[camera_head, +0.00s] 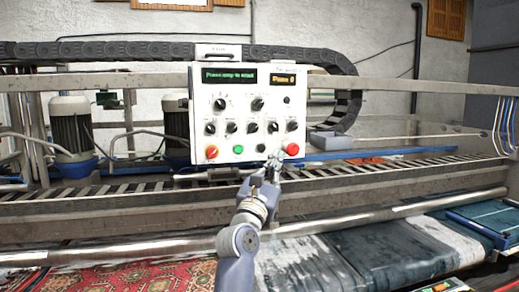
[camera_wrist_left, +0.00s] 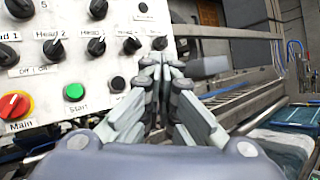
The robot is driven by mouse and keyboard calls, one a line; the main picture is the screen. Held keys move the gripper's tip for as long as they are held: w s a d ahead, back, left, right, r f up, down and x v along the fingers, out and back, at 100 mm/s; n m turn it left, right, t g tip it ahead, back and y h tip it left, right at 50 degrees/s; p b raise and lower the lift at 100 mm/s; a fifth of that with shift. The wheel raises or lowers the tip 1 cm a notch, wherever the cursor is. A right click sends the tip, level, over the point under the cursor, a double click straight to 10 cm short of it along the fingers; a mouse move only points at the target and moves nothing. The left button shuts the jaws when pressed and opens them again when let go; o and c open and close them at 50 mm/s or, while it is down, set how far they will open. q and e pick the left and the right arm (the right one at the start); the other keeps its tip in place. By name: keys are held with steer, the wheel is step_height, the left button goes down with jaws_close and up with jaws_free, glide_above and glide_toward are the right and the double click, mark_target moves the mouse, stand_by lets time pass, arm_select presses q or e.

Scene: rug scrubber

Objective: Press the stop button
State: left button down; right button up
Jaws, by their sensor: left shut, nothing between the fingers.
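The white control panel (camera_head: 247,112) stands at the centre of the head view. Its bottom row has a red main switch (camera_head: 212,152), a green start button (camera_head: 238,149), a black button (camera_head: 262,148) and a red button (camera_head: 292,149). In the left wrist view the black button (camera_wrist_left: 118,84) is right of the green one (camera_wrist_left: 75,91); the label under it is partly hidden. The far red button is hidden there by my fingers. My left gripper (camera_head: 274,160) is shut and empty, its tips near the panel's lower edge, between the black and red buttons. Contact cannot be told.
Several black knobs (camera_head: 252,127) fill the rows above the buttons. A metal rail (camera_head: 120,215) runs across below the panel, with a red patterned rug (camera_head: 130,275) in front. A cable chain (camera_head: 130,50) passes behind the panel.

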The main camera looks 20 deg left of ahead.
mark_target(263, 149)
arm_select(q)
steer(key=shift+s+a+r+n, duration=0.1)
steer(key=shift+s+r+n, duration=0.1)
steer(key=shift+r, duration=0.25)
steer(key=shift+s+a+r+n, duration=0.1)
steer(key=shift+s+r, duration=0.05)
steer(key=shift+r, duration=0.3)
steer(key=shift+w, duration=0.1)
steer(key=shift+w+a+b, duration=0.65)
steer(key=shift+w+a, duration=0.15)
steer(key=shift+w, duration=0.4)
steer(key=shift+w+a+b, duration=0.65)
steer(key=shift+w+a, duration=0.2)
steer(key=shift+w, duration=0.35)
steer(key=shift+w+a+b, duration=0.65)
steer(key=shift+w+a, duration=0.15)
steer(key=shift+w, duration=0.4)
steer(key=shift+w+a, duration=0.2)
steer(key=shift+w, duration=0.1)
